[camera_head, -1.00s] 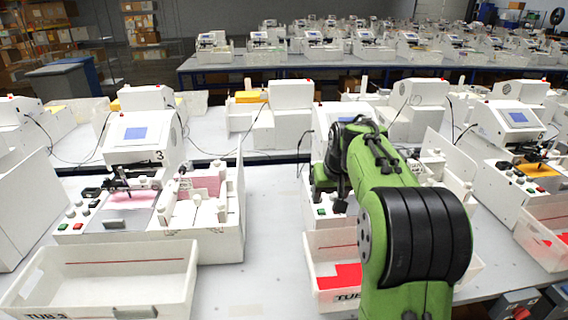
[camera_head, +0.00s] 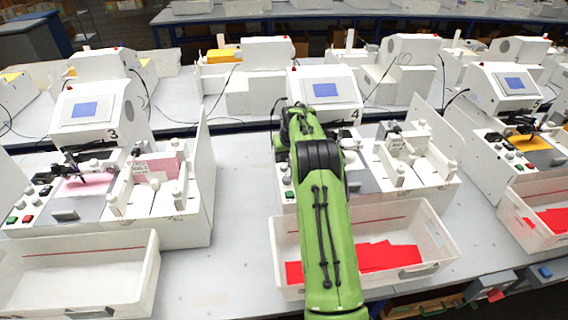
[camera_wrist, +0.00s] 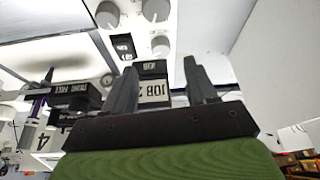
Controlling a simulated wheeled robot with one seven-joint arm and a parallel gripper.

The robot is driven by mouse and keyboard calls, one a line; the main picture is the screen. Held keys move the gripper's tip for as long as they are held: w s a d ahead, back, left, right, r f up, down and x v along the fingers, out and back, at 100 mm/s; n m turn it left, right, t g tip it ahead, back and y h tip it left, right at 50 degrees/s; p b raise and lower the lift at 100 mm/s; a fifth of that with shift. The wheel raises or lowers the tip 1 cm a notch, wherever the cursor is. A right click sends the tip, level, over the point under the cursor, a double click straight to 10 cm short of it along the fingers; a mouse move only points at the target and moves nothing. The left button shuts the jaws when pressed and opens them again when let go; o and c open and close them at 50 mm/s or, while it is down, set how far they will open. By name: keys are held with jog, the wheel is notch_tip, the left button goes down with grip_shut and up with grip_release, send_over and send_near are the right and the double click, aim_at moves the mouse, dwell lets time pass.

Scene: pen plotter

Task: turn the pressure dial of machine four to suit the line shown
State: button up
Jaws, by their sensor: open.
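Machine four (camera_head: 326,90) stands centre in the head view, with a blue screen and a "4" label. My arm covers much of its front panel, and a few knobs (camera_head: 287,181) show left of the arm. In the wrist view several round white dials (camera_wrist: 160,46) lie on the panel beyond the fingertips. Which one is the pressure dial I cannot tell. My gripper (camera_wrist: 161,65) is open, apart from the dials. The line shown on the machine is not readable.
A white tub (camera_head: 440,243) with red sheets sits in front of machine four. Machine three (camera_head: 85,106) with an empty tub (camera_head: 75,270) is on the left, and machine five (camera_head: 507,84) is on the right. A black labelled block (camera_wrist: 72,95) shows beside the left finger.

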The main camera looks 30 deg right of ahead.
aim_at(284, 166)
jog(key=x, duration=0.6)
jog(key=shift+w+f+p, duration=0.15)
jog(key=shift+f+p, duration=0.2)
jog(key=shift+c, duration=0.3)
